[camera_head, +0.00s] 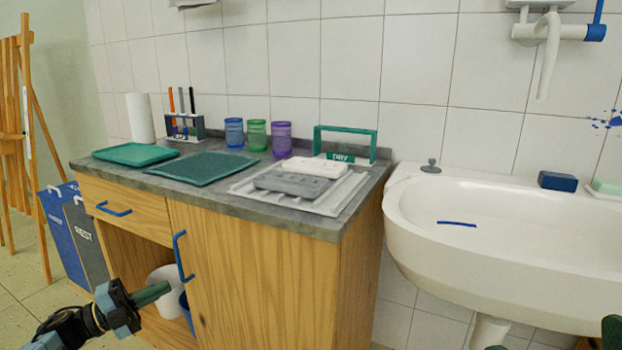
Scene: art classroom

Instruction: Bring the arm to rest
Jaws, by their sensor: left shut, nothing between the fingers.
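My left gripper (152,293) is at the lower left, in front of the open shelf of the wooden cabinet (270,275). Its green fingers are together with nothing between them. It appears apart from the cabinet door and its blue handle (183,256). A dark green piece, seemingly part of my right gripper (612,333), shows at the lower right edge in front of the sink. Most of it is out of the picture, so its opening cannot be seen.
The grey counter (215,198) holds a green tray (135,154), a dark green mat (203,168), colored jars (257,135) and a white ribbed rack (335,200). A sink (500,215) stands at right. White and blue containers (165,283) sit in the shelf. Bins (83,245) stand at left.

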